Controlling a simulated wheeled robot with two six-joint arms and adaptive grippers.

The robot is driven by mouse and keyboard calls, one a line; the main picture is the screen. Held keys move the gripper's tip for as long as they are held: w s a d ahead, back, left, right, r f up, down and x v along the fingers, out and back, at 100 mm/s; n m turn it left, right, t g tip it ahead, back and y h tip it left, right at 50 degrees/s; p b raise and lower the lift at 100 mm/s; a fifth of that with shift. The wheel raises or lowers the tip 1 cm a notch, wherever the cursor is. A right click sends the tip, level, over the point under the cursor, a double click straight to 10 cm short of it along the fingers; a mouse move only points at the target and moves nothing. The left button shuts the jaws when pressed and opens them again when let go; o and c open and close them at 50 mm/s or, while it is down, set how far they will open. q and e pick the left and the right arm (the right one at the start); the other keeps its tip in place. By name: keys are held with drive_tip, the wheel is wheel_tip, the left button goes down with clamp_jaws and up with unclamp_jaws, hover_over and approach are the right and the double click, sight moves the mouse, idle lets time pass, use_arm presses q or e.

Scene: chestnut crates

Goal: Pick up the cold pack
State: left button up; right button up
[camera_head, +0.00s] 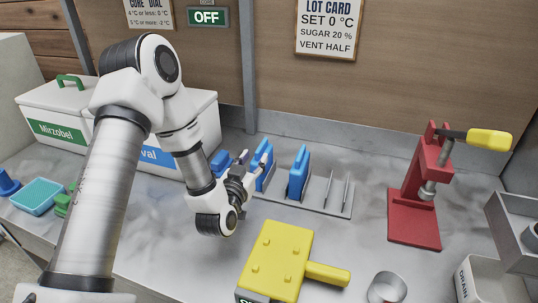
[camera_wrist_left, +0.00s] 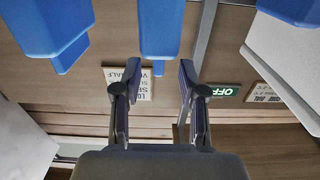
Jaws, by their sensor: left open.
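Blue cold packs stand upright in a grey slotted rack (camera_head: 335,201) on the counter. One cold pack (camera_head: 299,172) is in the middle of the rack; another cold pack (camera_head: 263,163) is at its left, beside my left gripper (camera_head: 255,161). More blue shows behind the gripper, partly hidden. In the left wrist view my left gripper (camera_wrist_left: 158,73) is open and empty, with a blue pack (camera_wrist_left: 160,28) centred just past its fingertips, in line with the gap. Another blue pack (camera_wrist_left: 48,22) is to the left there. My right gripper is out of view.
White boxes (camera_head: 62,104) with name labels stand at the left. A yellow device (camera_head: 277,258) lies in front of the rack. A red lever press (camera_head: 414,217) stands to the right, with a metal cup (camera_head: 387,288) and a drain bin (camera_head: 488,281) nearby. The rack's right slots are empty.

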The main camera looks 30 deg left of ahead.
sight(267, 138)
use_arm(q)
drive_tip(key=shift+w+r+p, duration=0.3)
drive_tip(key=shift+w+r, duration=0.25)
drive_tip(key=x, duration=0.2)
drive_tip(key=p+x, duration=0.1)
drive_tip(key=x, duration=0.1)
drive_tip(key=shift+w+a+f, duration=0.1)
drive_tip(key=shift+w+f, duration=0.15)
drive_tip(key=shift+w, duration=0.1)
drive_tip(key=shift+w+f, duration=0.1)
drive_tip(key=shift+w, duration=0.2)
drive_tip(key=shift+s, duration=0.2)
clamp_jaws()
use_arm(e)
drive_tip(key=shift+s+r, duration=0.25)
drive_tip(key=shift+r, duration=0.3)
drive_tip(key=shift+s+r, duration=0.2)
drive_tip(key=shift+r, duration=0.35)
